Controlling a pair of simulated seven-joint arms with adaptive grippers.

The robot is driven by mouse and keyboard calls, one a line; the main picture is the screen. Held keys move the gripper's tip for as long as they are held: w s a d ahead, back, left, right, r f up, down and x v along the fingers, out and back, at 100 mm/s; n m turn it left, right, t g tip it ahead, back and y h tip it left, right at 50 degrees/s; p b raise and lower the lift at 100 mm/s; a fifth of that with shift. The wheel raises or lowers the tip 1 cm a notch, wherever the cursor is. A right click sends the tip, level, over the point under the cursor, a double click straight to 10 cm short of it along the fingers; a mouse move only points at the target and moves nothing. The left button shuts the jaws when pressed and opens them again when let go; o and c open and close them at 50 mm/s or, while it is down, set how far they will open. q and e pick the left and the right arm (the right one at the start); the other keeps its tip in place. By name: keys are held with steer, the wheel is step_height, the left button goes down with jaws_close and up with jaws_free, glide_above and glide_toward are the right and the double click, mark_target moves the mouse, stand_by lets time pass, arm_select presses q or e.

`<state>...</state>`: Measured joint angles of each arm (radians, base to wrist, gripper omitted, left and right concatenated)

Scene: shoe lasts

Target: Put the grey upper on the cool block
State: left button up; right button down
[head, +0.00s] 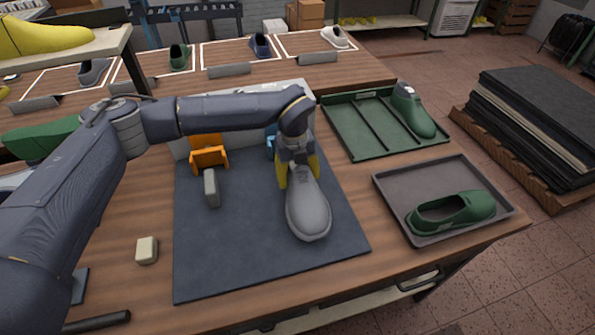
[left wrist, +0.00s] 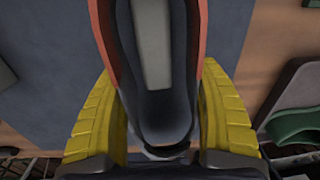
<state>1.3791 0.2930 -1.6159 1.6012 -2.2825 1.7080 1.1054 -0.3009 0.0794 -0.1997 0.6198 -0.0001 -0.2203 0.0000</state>
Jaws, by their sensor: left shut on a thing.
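The grey upper (head: 308,212) is over the dark mat, its toe pointing to the front edge. My left gripper (head: 297,172) is shut on its heel end, yellow fingers on both sides. In the left wrist view the fingers (left wrist: 160,125) flank the upper's opening (left wrist: 160,100), with a dark inside, a pale strip and a reddish rim. I cannot tell whether the upper touches the mat. A blue block (head: 271,140), apparently the cool one, stands behind my wrist, mostly hidden. An orange block (head: 208,152) stands left of it. My right gripper is not in view.
A grey bar (head: 211,188) and the bare mat (head: 215,265) lie left of the upper. A cream block (head: 147,250) is on the table. At right are a grey tray (head: 395,190) with a green shoe (head: 452,212) and a green tray (head: 350,140) with a green last (head: 410,112).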

arm_select(q)
steer(key=shift+f, duration=1.65)
steer(key=shift+f, duration=0.25)
steer(key=o, duration=1.3)
steer(key=shift+r, duration=0.1)
steer(key=r, duration=1.1)
steer(key=shift+s+a+r, duration=0.15)
steer(key=shift+a+r, duration=0.15)
steer(key=shift+r, duration=0.1)
